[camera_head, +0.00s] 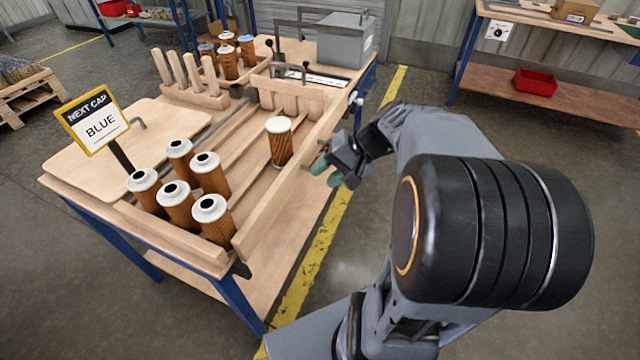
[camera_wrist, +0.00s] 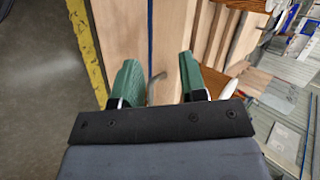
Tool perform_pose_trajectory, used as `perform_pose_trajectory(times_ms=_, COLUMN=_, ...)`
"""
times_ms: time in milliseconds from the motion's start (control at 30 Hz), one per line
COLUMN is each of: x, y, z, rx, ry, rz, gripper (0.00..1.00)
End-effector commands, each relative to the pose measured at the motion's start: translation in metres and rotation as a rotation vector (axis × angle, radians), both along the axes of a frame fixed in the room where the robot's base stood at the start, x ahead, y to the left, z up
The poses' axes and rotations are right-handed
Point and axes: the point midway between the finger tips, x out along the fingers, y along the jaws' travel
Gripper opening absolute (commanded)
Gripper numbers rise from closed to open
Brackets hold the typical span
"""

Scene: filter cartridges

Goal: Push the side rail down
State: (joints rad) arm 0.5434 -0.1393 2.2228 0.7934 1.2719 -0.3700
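The side rail (camera_head: 262,224) is a long light-wood board along the right edge of the bench, standing up above the lane floor. It also seems to show in the wrist view (camera_wrist: 174,30), running between and ahead of my fingers. My gripper (camera_head: 324,172) is just outside the rail, at the right side of the bench. Its two green fingers are apart with nothing held between them, as the wrist view (camera_wrist: 158,65) shows. I cannot tell whether a finger touches the rail. One cartridge with a plain white top (camera_head: 280,138) stands inside, close to the rail.
Several brown cartridges with black-centred white tops (camera_head: 178,198) stand at the near left. More cartridges (camera_head: 228,60) stand at the back. A sign (camera_head: 95,118) reads BLUE. A grey box (camera_head: 346,40) is at the far end. Floor right of the bench is clear.

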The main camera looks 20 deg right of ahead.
Motion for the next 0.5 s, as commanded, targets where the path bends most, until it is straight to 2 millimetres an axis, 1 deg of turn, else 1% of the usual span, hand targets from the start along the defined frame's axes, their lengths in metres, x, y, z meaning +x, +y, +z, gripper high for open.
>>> perform_pose_trajectory(times_ms=33, x=0.010, y=-0.017, z=-0.035, rx=0.079, ry=-0.029, rz=-0.056, gripper=0.39)
perform_pose_trajectory(times_ms=100, x=0.022, y=-0.038, z=-0.048, rx=0.178, ry=-0.087, rz=-0.115, gripper=0.39)
perform_pose_trajectory(times_ms=200, x=0.034, y=-0.069, z=-0.062, rx=0.289, ry=-0.177, rz=-0.194, gripper=0.39)
perform_pose_trajectory(times_ms=300, x=0.041, y=-0.097, z=-0.071, rx=0.367, ry=-0.265, rz=-0.256, gripper=0.39)
perform_pose_trajectory(times_ms=400, x=0.044, y=-0.118, z=-0.076, rx=0.416, ry=-0.332, rz=-0.301, gripper=0.39)
perform_pose_trajectory(times_ms=500, x=0.046, y=-0.132, z=-0.079, rx=0.444, ry=-0.379, rz=-0.330, gripper=0.39)
